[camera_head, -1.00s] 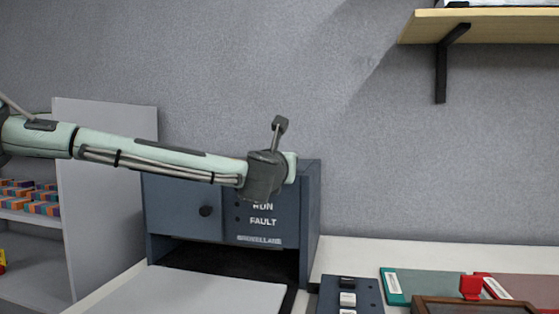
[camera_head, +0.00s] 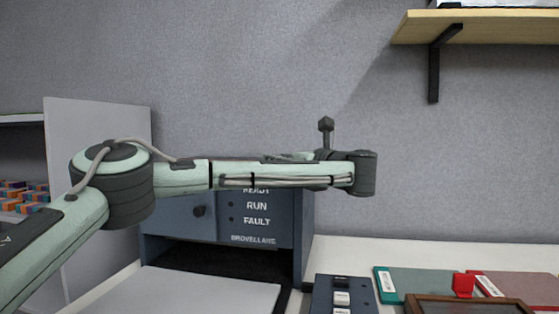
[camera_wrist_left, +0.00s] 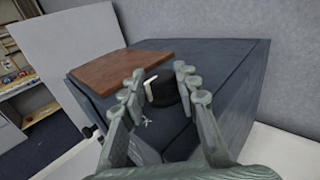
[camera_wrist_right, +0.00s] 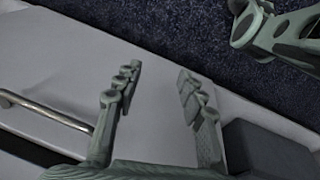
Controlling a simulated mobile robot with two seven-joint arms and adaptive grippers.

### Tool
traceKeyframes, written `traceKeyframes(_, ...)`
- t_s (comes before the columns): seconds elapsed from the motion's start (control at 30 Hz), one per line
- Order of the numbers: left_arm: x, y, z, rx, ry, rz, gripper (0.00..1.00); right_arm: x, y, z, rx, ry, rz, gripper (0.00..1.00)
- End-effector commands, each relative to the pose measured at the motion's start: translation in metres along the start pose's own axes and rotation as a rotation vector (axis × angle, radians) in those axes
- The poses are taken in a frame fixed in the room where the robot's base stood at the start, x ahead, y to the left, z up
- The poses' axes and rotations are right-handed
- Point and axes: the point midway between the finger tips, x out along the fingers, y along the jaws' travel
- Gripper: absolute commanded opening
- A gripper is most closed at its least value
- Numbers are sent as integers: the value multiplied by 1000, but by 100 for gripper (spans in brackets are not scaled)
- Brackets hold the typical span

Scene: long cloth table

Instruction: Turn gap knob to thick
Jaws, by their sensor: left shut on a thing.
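The blue-grey machine (camera_head: 262,222) stands on the table, its front marked READY, RUN and FAULT. In the left wrist view, the gap knob (camera_wrist_left: 166,94) is black with a white pointer mark (camera_wrist_left: 151,89), on a face of the machine (camera_wrist_left: 235,80). My left gripper (camera_wrist_left: 159,72) has its fingers on both sides of the knob and is shut on it. The scale and its wording cannot be read. In the head view my left arm crosses in front of the machine's upper part, hiding the knob and fingers. My right gripper (camera_wrist_right: 158,72) is open and empty, over a pale surface.
A brown board (camera_wrist_left: 125,70) lies on the machine. A button panel (camera_head: 341,296), green folder (camera_head: 400,282), red folder (camera_head: 522,288) and brown frame (camera_head: 445,306) lie at the right. A wall shelf (camera_head: 490,27) hangs above. A metal handle (camera_wrist_right: 45,110) shows in the right wrist view.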

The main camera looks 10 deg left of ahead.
Motion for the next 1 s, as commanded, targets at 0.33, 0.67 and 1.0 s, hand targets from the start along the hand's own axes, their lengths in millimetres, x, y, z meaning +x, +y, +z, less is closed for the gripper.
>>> traceKeyframes(0.33, 2, 0, 3, -4, -5, 26, 2, 0, 7, 2, -8, -3, 10, 40)
traceKeyframes(0.67, 2, 1, 4, -5, -5, 26, 45, 0, 8, 4, -9, -5, 11, 40)
traceKeyframes(1.0, 0, 0, 2, -2, -3, 24, 52, 0, 0, 3, -1, -4, 1, 40)
